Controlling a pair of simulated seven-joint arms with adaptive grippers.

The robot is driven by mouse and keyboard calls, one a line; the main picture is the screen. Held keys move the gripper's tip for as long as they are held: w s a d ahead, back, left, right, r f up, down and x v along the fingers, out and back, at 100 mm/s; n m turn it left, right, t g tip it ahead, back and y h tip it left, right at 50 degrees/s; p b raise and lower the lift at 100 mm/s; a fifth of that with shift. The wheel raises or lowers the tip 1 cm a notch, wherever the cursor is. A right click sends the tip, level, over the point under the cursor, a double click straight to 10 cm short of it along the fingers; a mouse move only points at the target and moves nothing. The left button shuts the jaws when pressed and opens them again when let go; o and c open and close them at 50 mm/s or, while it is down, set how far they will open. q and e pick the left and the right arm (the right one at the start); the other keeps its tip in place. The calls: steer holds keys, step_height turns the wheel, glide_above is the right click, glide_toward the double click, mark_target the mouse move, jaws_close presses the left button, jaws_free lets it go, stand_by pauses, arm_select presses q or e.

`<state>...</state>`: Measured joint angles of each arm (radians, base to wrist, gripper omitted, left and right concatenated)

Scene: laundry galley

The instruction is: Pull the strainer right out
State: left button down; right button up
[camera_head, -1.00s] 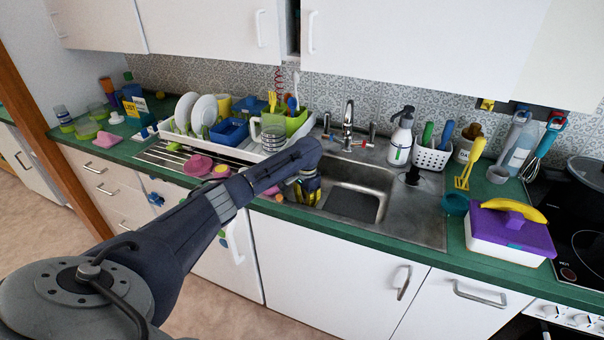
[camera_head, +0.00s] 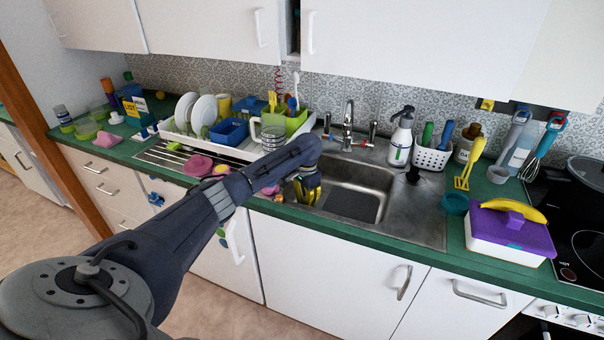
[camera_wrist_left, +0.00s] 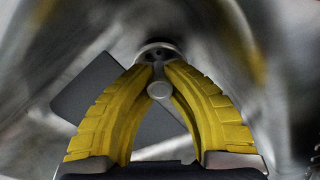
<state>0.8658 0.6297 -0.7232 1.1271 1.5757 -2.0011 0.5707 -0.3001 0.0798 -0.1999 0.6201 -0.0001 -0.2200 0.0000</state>
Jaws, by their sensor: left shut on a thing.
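My left gripper (camera_head: 307,190) reaches down into the left part of the sink, its yellow fingers pointing downward. In the left wrist view its fingertips (camera_wrist_left: 158,66) come together on a small round metal piece, the strainer (camera_wrist_left: 158,48). Only its rim and a knob show between and just beyond the fingers. In the head view the strainer is hidden by the gripper and wrist. I cannot tell whether it is seated or lifted. My right gripper is not in view.
The steel sink (camera_head: 410,215) has a dark rectangular patch on its floor. The tap (camera_head: 347,125) stands behind the basin. A white dish rack (camera_head: 215,140) is close on the left, with pink sponges (camera_head: 197,165). A soap bottle (camera_head: 401,138) stands behind right.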

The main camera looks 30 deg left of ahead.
arm_select(q)
steer(key=shift+r, duration=1.8)
steer(key=shift+d, duration=0.1)
